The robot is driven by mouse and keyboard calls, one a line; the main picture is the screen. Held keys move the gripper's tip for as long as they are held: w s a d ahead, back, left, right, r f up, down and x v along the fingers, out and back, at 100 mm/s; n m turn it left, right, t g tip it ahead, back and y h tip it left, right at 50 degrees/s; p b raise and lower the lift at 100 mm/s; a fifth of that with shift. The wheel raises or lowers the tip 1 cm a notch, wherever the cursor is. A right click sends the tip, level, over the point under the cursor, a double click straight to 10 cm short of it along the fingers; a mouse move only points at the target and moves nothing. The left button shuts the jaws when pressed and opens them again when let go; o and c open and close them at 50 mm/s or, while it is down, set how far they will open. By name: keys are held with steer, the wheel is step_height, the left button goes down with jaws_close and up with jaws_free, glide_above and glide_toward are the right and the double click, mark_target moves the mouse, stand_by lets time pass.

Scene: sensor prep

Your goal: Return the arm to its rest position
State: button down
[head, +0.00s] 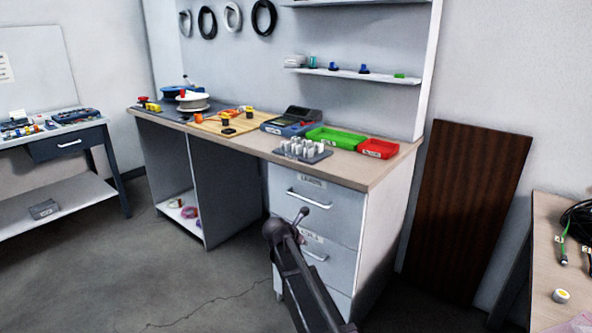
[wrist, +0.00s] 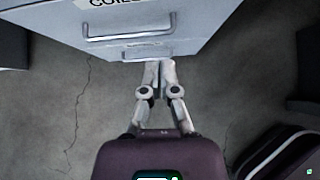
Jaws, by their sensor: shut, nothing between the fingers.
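My arm shows in the lower middle of the head view, in front of the workbench's drawers. The end of my gripper (head: 302,215) points up towards the drawer front in that view. In the wrist view my gripper (wrist: 159,65) has its two fingers together, with nothing between them. The fingertips appear just below the labelled drawer front (wrist: 205,18) and its handle. I cannot tell from the picture whether they touch it.
The workbench (head: 400,160) holds a green tray (head: 335,137), a red tray (head: 378,148) and a grey rack (head: 303,151) of white pieces. A side table (head: 60,135) stands left, another table (head: 550,240) right. A brown board (head: 465,210) leans on the wall. Floor is clear left of my arm.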

steer(key=s+d+f+m+g+y, duration=0.2)
steer(key=s+d+m, duration=0.3)
steer(key=s+m, duration=0.45)
steer(key=s+d+f+m+g+y, duration=0.1)
steer(key=s+d+m+g+y, duration=0.2)
steer(key=s+m, duration=0.65)
steer(key=s+d+f+m+g+y, duration=0.1)
steer(key=s+d+f+m+g, duration=0.1)
steer(key=s+d+m, duration=0.6)
step_height(320, 180, up, 32)
steer(key=s+a+p, duration=0.2)
steer(key=p, duration=3.1)
steer(key=shift+r+m, duration=0.2)
steer(key=shift+m, duration=0.2)
